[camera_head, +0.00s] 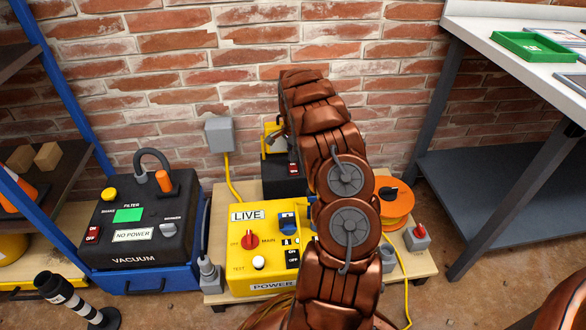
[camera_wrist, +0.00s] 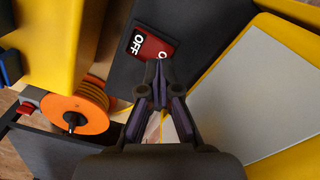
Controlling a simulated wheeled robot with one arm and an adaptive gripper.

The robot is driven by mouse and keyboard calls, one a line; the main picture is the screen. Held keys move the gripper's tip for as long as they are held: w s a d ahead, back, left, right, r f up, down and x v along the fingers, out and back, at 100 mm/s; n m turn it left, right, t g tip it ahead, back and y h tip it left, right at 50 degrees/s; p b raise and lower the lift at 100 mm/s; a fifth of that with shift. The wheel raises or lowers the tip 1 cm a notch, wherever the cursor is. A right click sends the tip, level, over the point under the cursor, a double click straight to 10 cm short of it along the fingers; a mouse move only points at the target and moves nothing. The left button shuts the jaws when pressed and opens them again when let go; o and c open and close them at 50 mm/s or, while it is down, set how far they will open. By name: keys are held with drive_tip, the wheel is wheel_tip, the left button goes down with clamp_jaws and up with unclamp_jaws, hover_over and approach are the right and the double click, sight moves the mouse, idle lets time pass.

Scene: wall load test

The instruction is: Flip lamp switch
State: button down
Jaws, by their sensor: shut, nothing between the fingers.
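The lamp's red rocker switch (camera_wrist: 150,48) sits on a black box face (camera_wrist: 195,30) in the wrist view. It reads OFF, and the other marking is partly covered by my fingertips. My gripper (camera_wrist: 158,72) is shut and empty, with its tips at the lower edge of the switch. Whether they touch it I cannot tell. A yellow-framed pale panel (camera_wrist: 265,90), seemingly the lamp head, fills the right of that view. In the head view the lamp's black base (camera_head: 275,182) and yellow frame (camera_head: 268,143) show behind my arm, which hides my gripper.
A yellow power box (camera_head: 240,270) marked LIVE stands in front of the lamp. An orange cable reel (camera_head: 398,205) and a grey box with a red button (camera_head: 418,236) are to the right. A black vacuum unit (camera_head: 135,215) stands left. A brick wall (camera_head: 200,70) is behind.

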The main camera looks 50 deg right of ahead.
sight(293, 164)
drive_tip(key=shift+f, duration=1.25)
idle(1.0)
drive_tip(key=shift+r, duration=0.1)
drive_tip(key=shift+r+p, duration=1.4)
drive_tip(key=shift+r, duration=2)
